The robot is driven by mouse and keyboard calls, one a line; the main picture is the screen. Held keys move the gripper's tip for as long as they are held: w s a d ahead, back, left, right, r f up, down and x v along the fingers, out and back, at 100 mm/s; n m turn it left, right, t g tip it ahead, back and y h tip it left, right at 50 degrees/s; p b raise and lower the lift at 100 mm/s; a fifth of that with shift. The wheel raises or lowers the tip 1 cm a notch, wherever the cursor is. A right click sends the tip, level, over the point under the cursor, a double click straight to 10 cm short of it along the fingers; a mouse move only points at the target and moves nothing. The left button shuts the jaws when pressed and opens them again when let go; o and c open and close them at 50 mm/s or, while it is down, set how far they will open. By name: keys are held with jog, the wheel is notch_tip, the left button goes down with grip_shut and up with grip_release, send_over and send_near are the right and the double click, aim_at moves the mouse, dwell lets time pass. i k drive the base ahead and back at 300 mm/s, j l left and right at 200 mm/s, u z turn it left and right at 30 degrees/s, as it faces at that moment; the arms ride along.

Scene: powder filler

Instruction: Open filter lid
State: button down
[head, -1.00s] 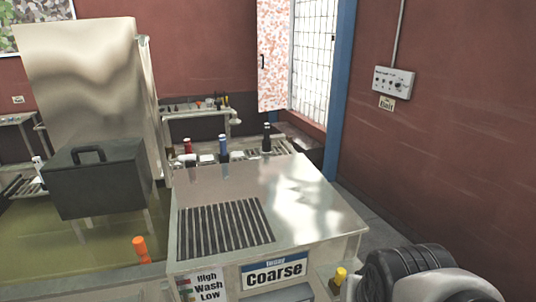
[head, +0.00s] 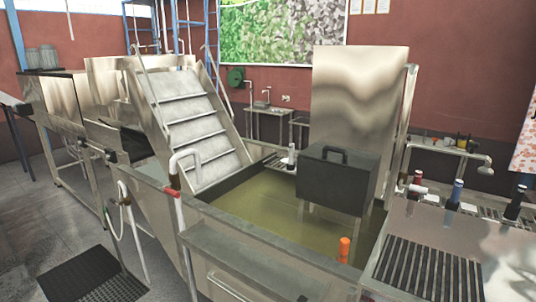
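A dark grey box (head: 336,180) with a flat top stands on thin legs in a tank of murky yellow-green liquid (head: 255,207), right of the middle in the head view. A black handle (head: 325,152) sits on its top, and the top looks shut. I cannot tell for sure whether this top is the filter lid. My gripper is not in view.
A slatted grille (head: 425,272) lies in the steel counter at the lower right, with several bottles behind it. An orange-topped post (head: 344,250) stands at the tank's near edge. A stepped metal conveyor (head: 195,125) rises at the left. A dark mat (head: 82,277) lies on the open floor.

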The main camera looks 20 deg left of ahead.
aim_at(364, 161)
jog(key=u, duration=0.5)
jog(key=i+j+z, duration=0.1)
jog(key=i+j, duration=0.15)
jog(key=i, duration=0.2)
jog(key=i+j, duration=0.25)
jog(key=i, duration=0.2)
jog(key=i+j+z, duration=0.15)
jog(key=i, duration=0.3)
jog(key=j, duration=0.1)
